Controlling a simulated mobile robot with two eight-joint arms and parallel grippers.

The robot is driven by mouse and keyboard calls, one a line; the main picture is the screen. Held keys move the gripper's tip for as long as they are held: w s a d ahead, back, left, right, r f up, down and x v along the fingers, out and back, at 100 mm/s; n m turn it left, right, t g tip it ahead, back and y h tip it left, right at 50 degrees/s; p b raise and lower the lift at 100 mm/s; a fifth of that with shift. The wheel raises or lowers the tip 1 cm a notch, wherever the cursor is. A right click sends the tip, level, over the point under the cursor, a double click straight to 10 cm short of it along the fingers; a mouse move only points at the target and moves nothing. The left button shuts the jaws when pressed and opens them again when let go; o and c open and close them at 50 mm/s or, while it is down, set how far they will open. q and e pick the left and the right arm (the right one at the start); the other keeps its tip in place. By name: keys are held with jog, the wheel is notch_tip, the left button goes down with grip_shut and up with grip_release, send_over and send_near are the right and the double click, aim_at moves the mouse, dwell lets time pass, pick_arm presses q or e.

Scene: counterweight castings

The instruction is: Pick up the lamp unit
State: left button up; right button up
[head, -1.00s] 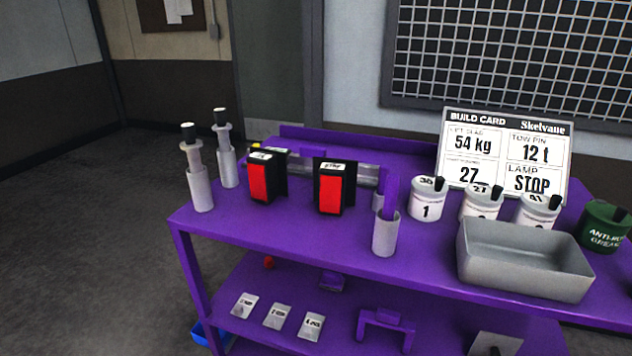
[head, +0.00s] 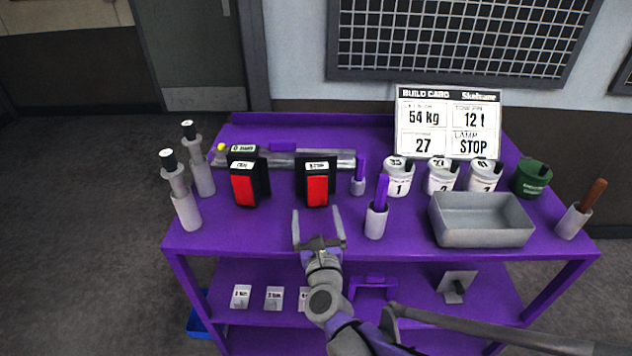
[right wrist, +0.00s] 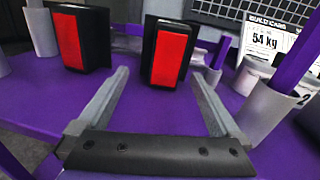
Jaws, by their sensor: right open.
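Two black lamp units with red front faces stand upright side by side on the purple bench top. The left lamp unit (head: 243,190) and the right lamp unit (head: 317,190) both have white labels on top, too small to read surely. In the right wrist view the left lamp unit (right wrist: 68,42) is outside the fingers and the right lamp unit (right wrist: 168,55) is ahead, between the finger lines. My right gripper (head: 318,213) is open and empty, just in front of the right lamp unit. My left gripper is out of view.
A purple-handled holder (head: 376,220) stands close right of the gripper. A grey tray (head: 482,238) and several white pots (head: 398,178) are further right. Grey cylinders (head: 186,210) stand at the left edge. A metal bar (head: 285,160) lies behind the lamps. A build card (head: 448,125) reads LAMP STOP.

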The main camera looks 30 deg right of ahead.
aim_at(318, 190)
jog(key=shift+m, duration=0.6)
jog(key=x, duration=0.2)
jog(key=d+x, duration=0.1)
jog(key=x, duration=0.1)
jog(key=shift+w+d, duration=0.1)
jog(key=shift+d, duration=0.1)
jog(key=shift+x, duration=3.1)
jog(key=shift+d+f, duration=0.1)
jog(key=shift+c, duration=0.3)
grip_shut()
